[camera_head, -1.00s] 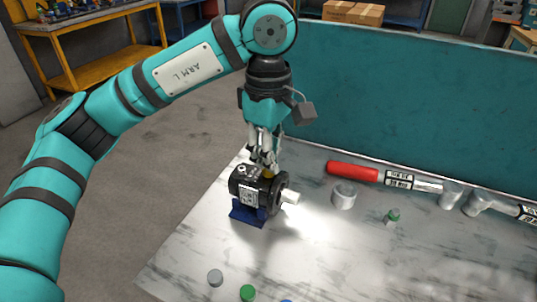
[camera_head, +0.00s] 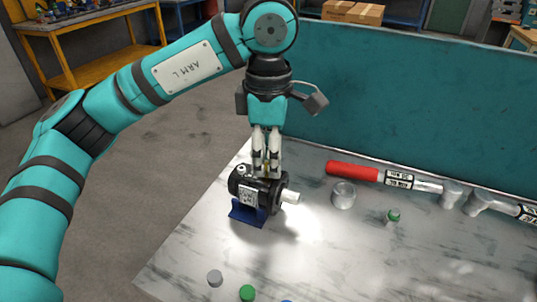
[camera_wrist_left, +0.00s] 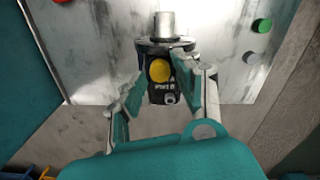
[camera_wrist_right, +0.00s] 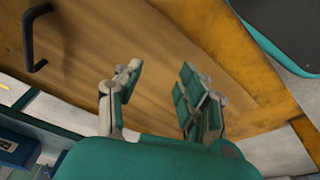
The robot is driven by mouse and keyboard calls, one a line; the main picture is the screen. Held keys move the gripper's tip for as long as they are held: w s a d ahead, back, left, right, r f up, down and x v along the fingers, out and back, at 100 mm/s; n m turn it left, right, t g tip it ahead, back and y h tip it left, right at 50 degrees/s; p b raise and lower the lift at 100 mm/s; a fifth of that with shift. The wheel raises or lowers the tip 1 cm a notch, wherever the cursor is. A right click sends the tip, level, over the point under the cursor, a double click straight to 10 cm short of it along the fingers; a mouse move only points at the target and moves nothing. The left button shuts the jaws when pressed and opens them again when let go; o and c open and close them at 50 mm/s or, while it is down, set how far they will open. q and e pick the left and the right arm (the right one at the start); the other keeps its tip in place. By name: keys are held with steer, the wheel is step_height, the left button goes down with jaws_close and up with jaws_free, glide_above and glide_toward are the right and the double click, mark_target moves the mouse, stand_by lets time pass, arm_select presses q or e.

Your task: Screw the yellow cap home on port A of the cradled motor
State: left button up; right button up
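The dark motor (camera_head: 243,186) lies on a blue cradle (camera_head: 246,215) on the table, its silver shaft pointing right in the head view. The yellow cap (camera_wrist_left: 160,70) sits on the motor's upper side in the left wrist view. My left gripper (camera_head: 266,174) points down over the motor. Its fingers stand on either side of the cap, and narrow gaps show between cap and fingers in the left wrist view. How deep the cap sits on the port is hidden. My right gripper (camera_wrist_right: 160,75) is open and empty, away from the table.
A green cap (camera_head: 247,293) and a grey cap (camera_head: 215,278) lie at the front. A grey ring-like part (camera_head: 343,195), a green-topped fitting (camera_head: 392,217) and a red-handled tool (camera_head: 353,171) lie to the right. A teal panel (camera_head: 420,105) bounds the back.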

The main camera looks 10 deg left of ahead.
arm_select(q)
steer(key=n, duration=0.5)
arm_select(e)
steer(key=shift+w+r, duration=0.2)
steer(key=shift+r, duration=0.5)
steer(key=shift+s+f, duration=0.1)
steer(key=shift+r, duration=0.25)
arm_select(q)
steer(key=shift+f, duration=0.1)
jaws_close()
